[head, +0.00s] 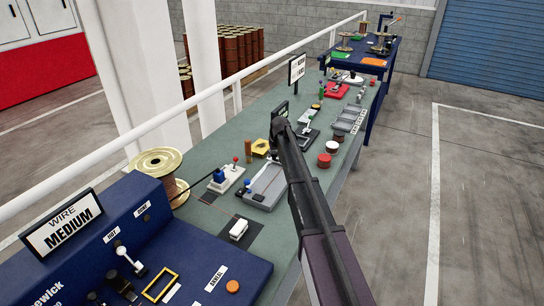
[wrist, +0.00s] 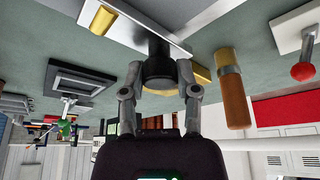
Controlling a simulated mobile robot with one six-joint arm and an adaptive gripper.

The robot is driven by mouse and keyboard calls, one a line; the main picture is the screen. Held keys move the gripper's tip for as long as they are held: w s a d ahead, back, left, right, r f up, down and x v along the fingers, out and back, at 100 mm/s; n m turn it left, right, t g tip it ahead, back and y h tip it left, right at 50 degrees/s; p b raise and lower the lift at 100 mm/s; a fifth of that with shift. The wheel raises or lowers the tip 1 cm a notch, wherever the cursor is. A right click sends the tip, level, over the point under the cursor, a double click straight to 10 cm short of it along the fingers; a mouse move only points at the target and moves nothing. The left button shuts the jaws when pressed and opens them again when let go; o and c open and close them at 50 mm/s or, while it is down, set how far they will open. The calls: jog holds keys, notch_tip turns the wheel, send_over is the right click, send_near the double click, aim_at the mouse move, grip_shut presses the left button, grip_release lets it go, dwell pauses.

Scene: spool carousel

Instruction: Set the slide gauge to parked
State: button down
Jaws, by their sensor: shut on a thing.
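My gripper (wrist: 160,82) is shut on a black round knob (wrist: 159,48) in the wrist view, one finger on each side. The knob stands at a pale flat plate (wrist: 125,14) with a dark slot and a yellow block (wrist: 103,21), which I take for the slide gauge. The wrist view is upside down. In the head view my gripper (head: 279,127) is low over the green bench, and my arm hides the knob and most of what is there. No parked mark is readable.
A brown cylinder (wrist: 233,90) with a metal band and a red-knobbed lever (wrist: 303,71) are close beside my gripper. A dark square frame (wrist: 78,78) lies on the other side.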

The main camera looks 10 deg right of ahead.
jog(key=shift+w+d, duration=0.1)
jog(key=shift+w, duration=0.1)
jog(key=shift+c, duration=1.7)
grip_release()
jog(key=s+a, duration=0.2)
jog(key=s, duration=0.1)
jog(key=s+a, duration=0.2)
jog(key=s, duration=0.1)
jog(key=s+a, duration=0.3)
jog(key=s, duration=0.1)
jog(key=shift+s+a, duration=0.1)
jog(key=shift+s+a+r+p, duration=0.15)
jog(key=shift+s+r+p, duration=0.2)
jog(key=shift+r+p, duration=0.35)
jog(key=a+p+v, duration=0.1)
jog(key=p+v, duration=1.1)
jog(key=s+d+f+g+b, duration=0.1)
jog(key=s+f+b, duration=0.1)
jog(key=s, duration=0.4)
jog(key=s+d+f+b, duration=0.2)
jog(key=s+f+b, duration=0.1)
jog(key=s, duration=0.4)
jog(key=shift+s+d+m+g+h, duration=0.25)
jog(key=shift+s+m+g+h, duration=0.05)
jog(key=shift+m+g, duration=0.1)
jog(key=shift+f, duration=0.15)
